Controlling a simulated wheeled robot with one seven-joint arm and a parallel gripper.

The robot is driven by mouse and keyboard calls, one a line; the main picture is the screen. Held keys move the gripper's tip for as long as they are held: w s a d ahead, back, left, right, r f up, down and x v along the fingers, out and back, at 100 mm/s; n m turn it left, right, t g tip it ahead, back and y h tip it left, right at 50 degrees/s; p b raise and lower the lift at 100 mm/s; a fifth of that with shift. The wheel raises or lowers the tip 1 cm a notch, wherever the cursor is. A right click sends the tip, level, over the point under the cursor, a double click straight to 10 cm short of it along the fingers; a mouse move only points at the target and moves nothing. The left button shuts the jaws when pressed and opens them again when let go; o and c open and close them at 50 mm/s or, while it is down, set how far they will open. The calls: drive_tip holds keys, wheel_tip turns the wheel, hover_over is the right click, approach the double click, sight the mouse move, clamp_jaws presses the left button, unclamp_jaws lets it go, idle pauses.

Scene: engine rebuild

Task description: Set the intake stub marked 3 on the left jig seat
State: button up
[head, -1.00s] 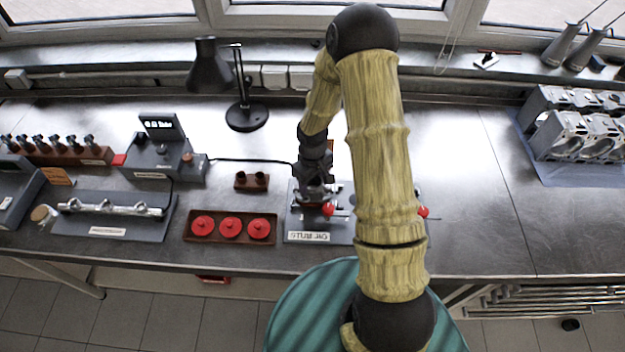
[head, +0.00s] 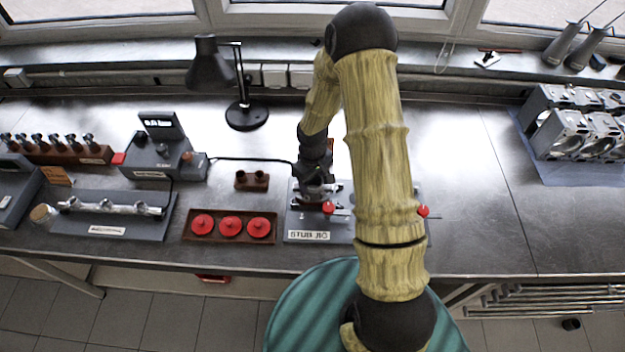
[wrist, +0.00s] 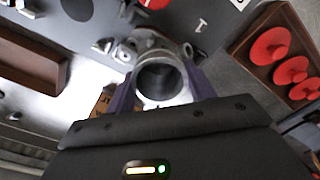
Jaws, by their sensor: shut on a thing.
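My gripper (wrist: 162,88) is shut on a grey metal stub (wrist: 160,76), a short round tube with a flange and side lugs. In the wrist view its open bore faces the camera between the two fingers. No number is readable on it. In the head view the gripper (head: 318,188) is over the left part of the grey stub jig (head: 296,222), by a red knob (head: 328,208). The stub is low over the jig's left side; I cannot tell whether it touches the seat. My arm hides the middle of the jig.
A tray with red caps (head: 231,241) lies left of the jig, and a small brown block with two holes (head: 252,181) behind that tray. A second red knob (head: 423,211) shows at the jig's right. A black lamp (head: 246,117) stands behind. The bench to the right (head: 470,190) is clear.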

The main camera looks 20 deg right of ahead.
drive_tip(key=shift+f, duration=0.15)
idle(0.4)
drive_tip(key=o, duration=1.3)
wheel_tip(320, 180, up, 8)
drive_tip(key=p, duration=0.5)
drive_tip(key=shift+f, duration=0.25)
idle(0.4)
